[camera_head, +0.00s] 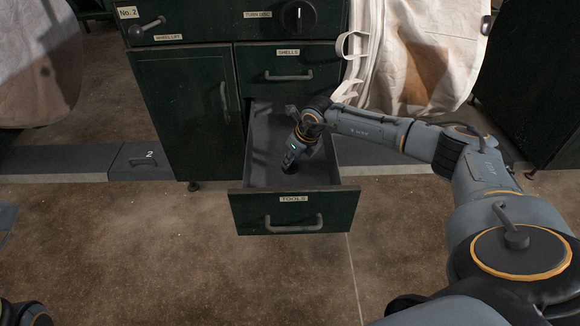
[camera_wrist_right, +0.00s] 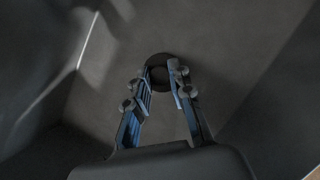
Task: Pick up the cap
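The cap (camera_wrist_right: 160,77) is a small dark round piece on the grey floor of the open drawer marked TOOLS (camera_head: 292,210). My right gripper (camera_wrist_right: 161,70) reaches down into this drawer, with its fingertips apart and one on each side of the cap's middle. Whether the fingers touch the cap cannot be told. In the head view, the right gripper (camera_head: 289,164) points down inside the drawer and mostly hides the cap beneath it. My left gripper is out of view; only a dark bit of my left arm shows at the bottom left corner.
The dark green cabinet (camera_head: 185,110) has a closed SHELLS drawer (camera_head: 288,68) above the open one. Drawer walls stand close around my right gripper. A pale hanging bag (camera_head: 425,60) is behind my right arm. The brown floor in front is clear.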

